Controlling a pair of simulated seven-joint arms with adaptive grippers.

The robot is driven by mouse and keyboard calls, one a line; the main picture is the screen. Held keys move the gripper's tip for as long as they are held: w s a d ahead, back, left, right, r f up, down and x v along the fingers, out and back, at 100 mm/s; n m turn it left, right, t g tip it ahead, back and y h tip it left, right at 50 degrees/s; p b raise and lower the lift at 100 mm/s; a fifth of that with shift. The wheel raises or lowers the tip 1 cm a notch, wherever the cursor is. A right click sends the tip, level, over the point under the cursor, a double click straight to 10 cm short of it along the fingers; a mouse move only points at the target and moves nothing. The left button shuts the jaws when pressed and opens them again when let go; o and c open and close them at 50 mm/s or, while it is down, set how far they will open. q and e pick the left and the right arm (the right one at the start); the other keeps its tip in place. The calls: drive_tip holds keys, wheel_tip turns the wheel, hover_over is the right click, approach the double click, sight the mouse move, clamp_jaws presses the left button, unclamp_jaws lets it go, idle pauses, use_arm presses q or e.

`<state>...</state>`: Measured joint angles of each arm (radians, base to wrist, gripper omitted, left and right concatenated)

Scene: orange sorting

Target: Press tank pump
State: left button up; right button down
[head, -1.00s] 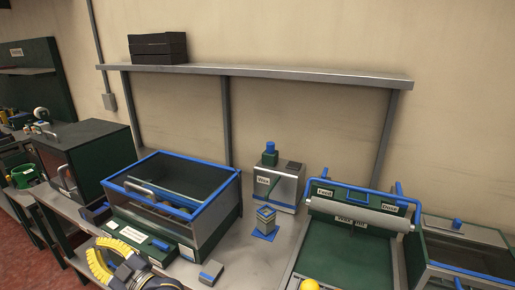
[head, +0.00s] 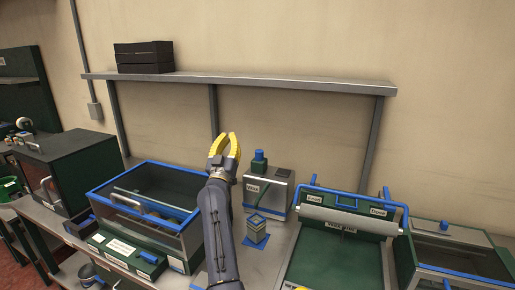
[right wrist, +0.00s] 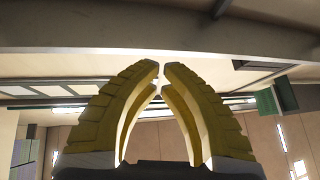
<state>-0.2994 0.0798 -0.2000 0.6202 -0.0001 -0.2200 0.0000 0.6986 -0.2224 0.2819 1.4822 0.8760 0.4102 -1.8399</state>
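The tank (head: 263,192) is a grey and green box with a white label, at mid-right on the bench against the wall. Its pump (head: 259,160) is a green neck with a blue cap on top of the tank. My right gripper (head: 229,137), with yellow fingers, points upward just left of the pump in the head view, its tips a little higher than the cap. It appears apart from the pump. In the right wrist view the fingertips (right wrist: 160,70) come together, with nothing between them. The tank and pump cannot be made out there.
A blue-rimmed bin (head: 150,165) stands left of my right arm. A small blue and grey block (head: 256,228) sits in front of the tank. A green roller machine (head: 335,250) stands to the right. A shelf (head: 240,83) with black trays (head: 143,57) runs above.

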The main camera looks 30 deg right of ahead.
drive_tip(key=d+f+m+g+h, duration=0.1)
drive_tip(key=d+f+m+g, duration=0.3)
drive_tip(key=d+f, duration=0.3)
drive_tip(key=shift+s+d+f+g, duration=0.15)
drive_tip(key=shift+s+f+g, duration=0.2)
drive_tip(key=shift+g, duration=0.25)
drive_tip(key=shift+r, duration=0.1)
hover_over(259, 158)
drive_tip(key=shift+w+r, duration=0.15)
drive_tip(key=shift+r, duration=0.3)
drive_tip(key=shift+f, duration=0.8)
drive_tip(key=shift+a, duration=0.2)
